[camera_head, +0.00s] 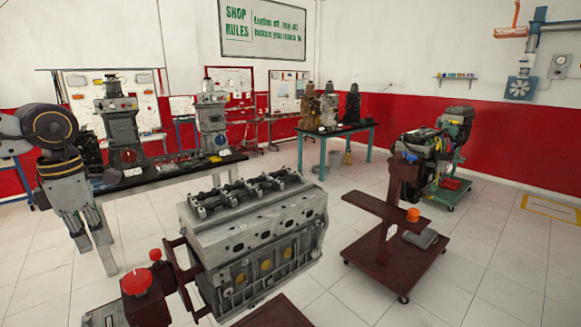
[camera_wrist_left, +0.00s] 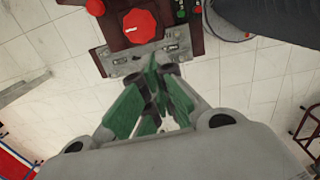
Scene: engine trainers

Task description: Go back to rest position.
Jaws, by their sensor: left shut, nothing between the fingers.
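My left gripper (camera_head: 82,240) hangs down at the left of the head view, in front of the dark workbench. In the left wrist view its green-padded fingers (camera_wrist_left: 153,80) come together, shut with nothing between them. Beyond the fingertips in that view is a maroon control box with a red knob (camera_wrist_left: 138,22) and a grey metal panel (camera_wrist_left: 138,60). I cannot tell the exact gap between the fingertips and the panel. My right gripper is in neither view.
A grey engine block (camera_head: 255,240) on a maroon stand fills the middle front, with the red knob (camera_head: 136,282) at its left. A workbench (camera_head: 180,172) with engine models stands behind. A maroon wheeled stand (camera_head: 395,262) is at the right.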

